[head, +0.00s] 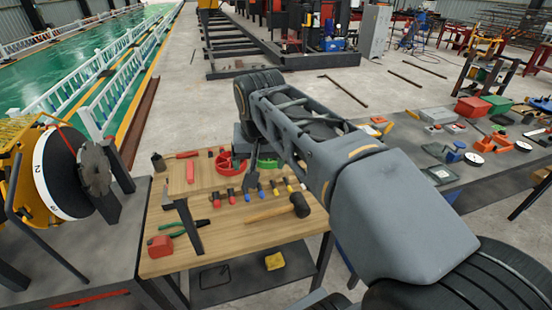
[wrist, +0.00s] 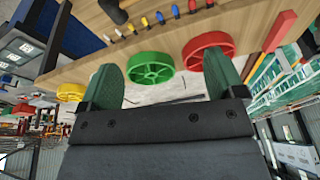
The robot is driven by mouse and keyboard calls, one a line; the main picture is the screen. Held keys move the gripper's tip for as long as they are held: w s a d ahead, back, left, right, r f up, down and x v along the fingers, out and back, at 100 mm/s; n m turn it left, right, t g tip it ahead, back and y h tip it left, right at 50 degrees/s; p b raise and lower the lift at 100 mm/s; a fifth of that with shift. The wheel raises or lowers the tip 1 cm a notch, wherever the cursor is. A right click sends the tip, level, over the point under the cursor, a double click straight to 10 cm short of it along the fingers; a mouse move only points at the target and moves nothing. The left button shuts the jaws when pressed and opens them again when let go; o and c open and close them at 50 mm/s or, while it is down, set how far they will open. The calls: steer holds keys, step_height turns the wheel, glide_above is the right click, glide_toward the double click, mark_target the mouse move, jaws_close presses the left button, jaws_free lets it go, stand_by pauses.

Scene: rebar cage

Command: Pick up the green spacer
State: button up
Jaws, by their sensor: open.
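The green spacer (wrist: 150,68) is a spoked wheel-like ring. In the wrist view it lies on the wooden tabletop between the ends of my gripper's fingers, nearer the left one. My gripper (wrist: 163,78) is open and empty, its two dark green fingers spread apart. In the head view only part of the green spacer (head: 267,163) shows; my arm covers the rest. I cannot tell the height of the fingers above it.
A red spacer (wrist: 208,50) lies close beside the green one, by the right finger. A yellow spacer (wrist: 70,92) is at the left. The wooden workbench (head: 205,260) also holds a hammer (head: 290,208), green-handled pliers (head: 185,228), a red block (head: 160,246) and several small coloured-handled tools.

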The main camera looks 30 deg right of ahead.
steer(key=shift+o, duration=0.9)
steer(key=w+d+r+m+g+b, duration=0.2)
steer(key=w+d+r+m, duration=0.2)
steer(key=w+r+m, duration=0.2)
steer(key=shift+w+d+r+h, duration=0.3)
steer(key=shift+w+d+r, duration=0.05)
steer(key=shift+w+r, duration=0.35)
steer(key=shift+m, duration=0.4)
steer(key=f, duration=0.4)
steer(key=d+f+b, duration=0.1)
steer(key=f, duration=0.1)
steer(key=shift+w+d+f, duration=0.1)
steer(key=shift+w+f, duration=0.3)
steer(key=shift+w+d+f, duration=0.1)
steer(key=shift+d+f, duration=0.05)
steer(key=shift+f, duration=0.9)
steer(key=shift+w+d+f, duration=0.1)
steer(key=shift+w+f, duration=0.05)
steer(key=shift+f, duration=0.95)
steer(key=shift+w+d+f, duration=0.1)
steer(key=shift+d+f, duration=0.05)
steer(key=shift+f, duration=0.9)
steer(key=shift+c, duration=0.2)
steer(key=c, duration=0.7)
